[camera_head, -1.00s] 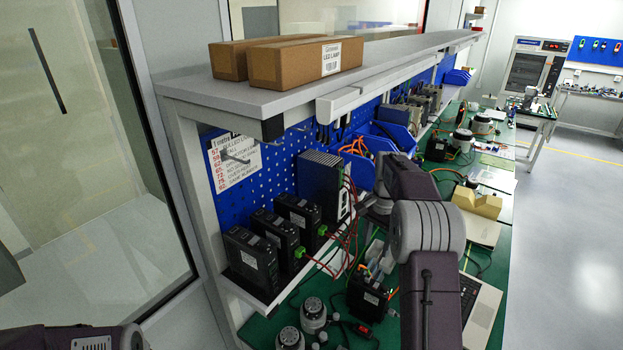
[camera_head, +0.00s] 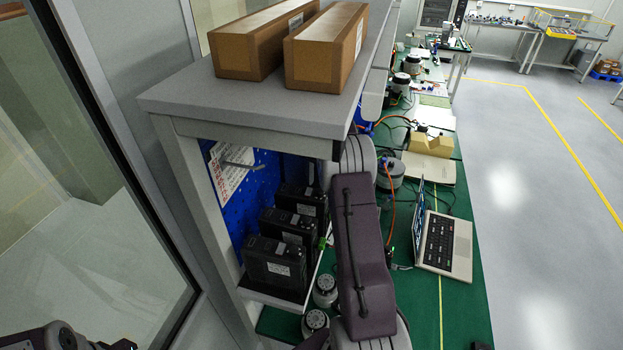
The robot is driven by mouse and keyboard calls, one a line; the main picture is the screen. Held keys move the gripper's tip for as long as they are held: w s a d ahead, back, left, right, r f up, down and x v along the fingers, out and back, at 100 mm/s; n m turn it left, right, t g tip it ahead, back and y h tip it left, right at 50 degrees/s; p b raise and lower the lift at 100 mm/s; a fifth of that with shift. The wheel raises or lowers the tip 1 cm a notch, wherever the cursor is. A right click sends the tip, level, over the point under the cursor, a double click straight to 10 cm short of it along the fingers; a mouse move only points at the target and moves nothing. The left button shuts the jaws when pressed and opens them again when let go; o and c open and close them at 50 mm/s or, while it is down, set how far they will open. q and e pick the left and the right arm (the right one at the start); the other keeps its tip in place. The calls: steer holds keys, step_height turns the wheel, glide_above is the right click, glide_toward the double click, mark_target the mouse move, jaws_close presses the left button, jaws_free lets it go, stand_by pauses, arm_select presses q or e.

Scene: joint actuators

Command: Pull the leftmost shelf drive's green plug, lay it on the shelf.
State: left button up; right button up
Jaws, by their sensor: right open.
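The leftmost drive (camera_head: 275,265) is a black box standing upright at the near end of the lower shelf (camera_head: 272,294). I see no green plug on its visible faces. A small green plug (camera_head: 323,242) shows at the right edge of the middle drive (camera_head: 288,229). A third black drive (camera_head: 302,201) stands behind. My right arm's purple link crosses the picture just right of the drives. My right gripper (camera_head: 329,172) is open but mostly hidden behind this arm and under the upper shelf. Of my left arm only a part shows at the bottom left; its gripper is out of view.
The upper shelf (camera_head: 240,107) carries two cardboard boxes and overhangs the drives. Round motors (camera_head: 326,291) stand on the green bench below. A laptop (camera_head: 440,243) lies open right of my arm. A glass panel is at left; the floor at right is clear.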

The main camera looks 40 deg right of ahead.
steer(key=f, duration=0.3)
steer(key=f+p, duration=0.1)
steer(key=shift+w+a+f, duration=0.25)
steer(key=shift+w+a, duration=0.1)
steer(key=shift+a, duration=0.05)
steer(key=f, duration=0.1)
steer(key=f+p, duration=0.1)
steer(key=f, duration=0.2)
steer(key=shift+s+d+f, duration=0.1)
steer(key=shift+s+d, duration=0.15)
steer(key=shift+d, duration=0.1)
steer(key=shift+w+a+f, duration=0.15)
steer(key=shift+a+f, duration=0.05)
steer(key=shift+d, duration=0.1)
jaws_close()
